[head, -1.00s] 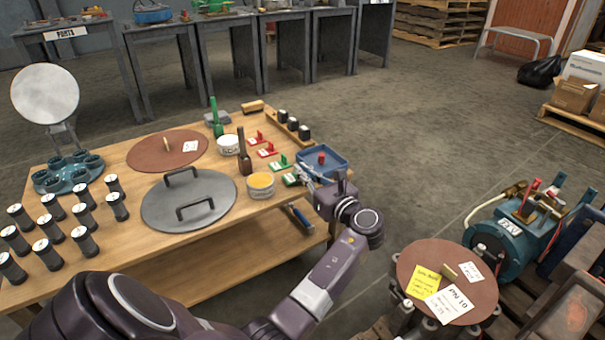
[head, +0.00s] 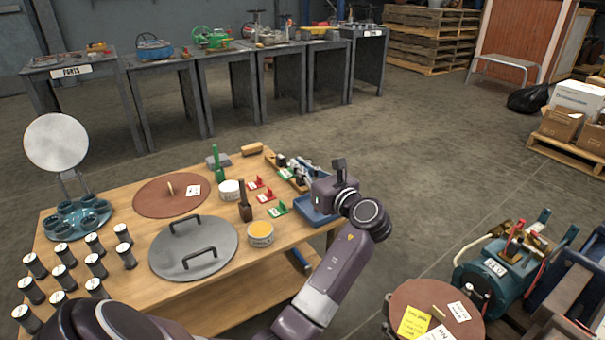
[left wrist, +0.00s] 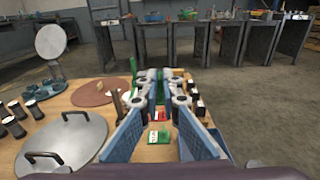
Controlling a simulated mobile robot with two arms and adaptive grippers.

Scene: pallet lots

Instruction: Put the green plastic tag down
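My left gripper (head: 297,169) reaches over the far right end of the wooden table. In the left wrist view its fingers (left wrist: 160,88) are close together with a green piece between them, which appears to be the green plastic tag (left wrist: 160,93); the fingers hide most of it. Another green tag with a white label (head: 278,208) lies on the table, below the gripper in the left wrist view (left wrist: 158,136). Two red tags (head: 267,196) lie in line behind it. My right gripper is not in view.
A blue tray (head: 313,212) is at the table's right edge, under my left wrist. A wooden rack with black-topped pieces (head: 284,170) is by the fingers. A yellow-topped tub (head: 260,232), a white tub (head: 231,190) and a grey lid (head: 192,262) stand nearby.

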